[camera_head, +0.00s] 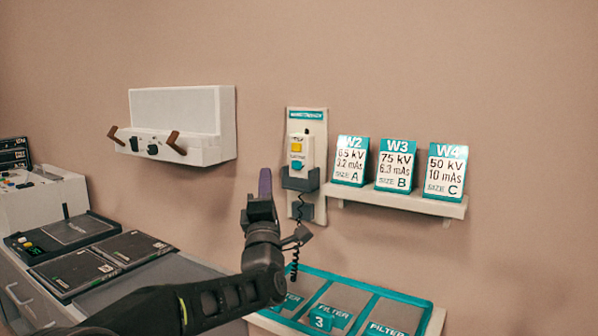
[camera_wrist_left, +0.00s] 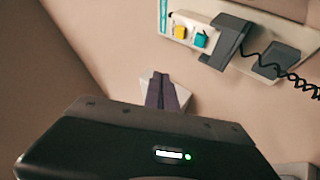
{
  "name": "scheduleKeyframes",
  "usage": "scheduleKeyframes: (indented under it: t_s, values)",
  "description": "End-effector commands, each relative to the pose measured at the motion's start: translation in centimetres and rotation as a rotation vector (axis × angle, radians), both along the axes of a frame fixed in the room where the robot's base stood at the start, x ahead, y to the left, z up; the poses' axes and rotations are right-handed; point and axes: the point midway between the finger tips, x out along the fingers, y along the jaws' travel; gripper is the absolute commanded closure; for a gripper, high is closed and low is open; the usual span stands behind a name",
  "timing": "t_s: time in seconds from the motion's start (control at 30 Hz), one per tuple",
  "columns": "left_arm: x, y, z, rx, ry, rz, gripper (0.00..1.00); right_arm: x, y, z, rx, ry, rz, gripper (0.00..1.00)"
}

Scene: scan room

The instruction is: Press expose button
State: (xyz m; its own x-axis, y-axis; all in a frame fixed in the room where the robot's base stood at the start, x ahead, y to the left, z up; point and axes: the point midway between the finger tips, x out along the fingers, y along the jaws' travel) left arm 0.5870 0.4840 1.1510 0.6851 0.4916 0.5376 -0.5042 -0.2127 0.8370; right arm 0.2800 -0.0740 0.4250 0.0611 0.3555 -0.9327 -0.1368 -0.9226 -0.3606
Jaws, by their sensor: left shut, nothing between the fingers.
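A white hand switch (camera_head: 301,152) with a yellow button (camera_head: 296,147) and a teal button (camera_head: 297,164) sits in a dark holder (camera_head: 300,180) on a wall plate. A black coiled cord hangs below it. In the left wrist view the yellow button (camera_wrist_left: 181,31) and teal button (camera_wrist_left: 200,40) show at the top. My left gripper (camera_head: 265,182) is shut and empty, pointing up, left of the holder in the head view. In the wrist view its fingertips (camera_wrist_left: 161,80) are apart from the switch. My right gripper is not in view. Which button is the expose button cannot be read.
A white wall unit (camera_head: 183,125) with brown handles is at the left. A shelf (camera_head: 395,200) with cards W2, W3 and W4 is at the right. Below are a teal filter tray (camera_head: 420,322) and a counter with dark plates (camera_head: 75,270).

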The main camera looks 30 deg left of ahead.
Motion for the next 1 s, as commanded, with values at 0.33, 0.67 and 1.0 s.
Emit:
scheduleKeyframes:
  t_s: [0.33,0.67,1.0]
  values:
    - [0.5,0.0,0.1,0.000,0.002,-0.001,1.00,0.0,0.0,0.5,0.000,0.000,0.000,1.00]
    - [3.6,0.0,0.5,0.001,0.004,-0.001,1.00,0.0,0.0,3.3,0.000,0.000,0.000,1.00]
    - [7.8,0.2,-0.1,0.001,0.002,0.000,1.00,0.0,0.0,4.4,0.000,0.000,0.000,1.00]
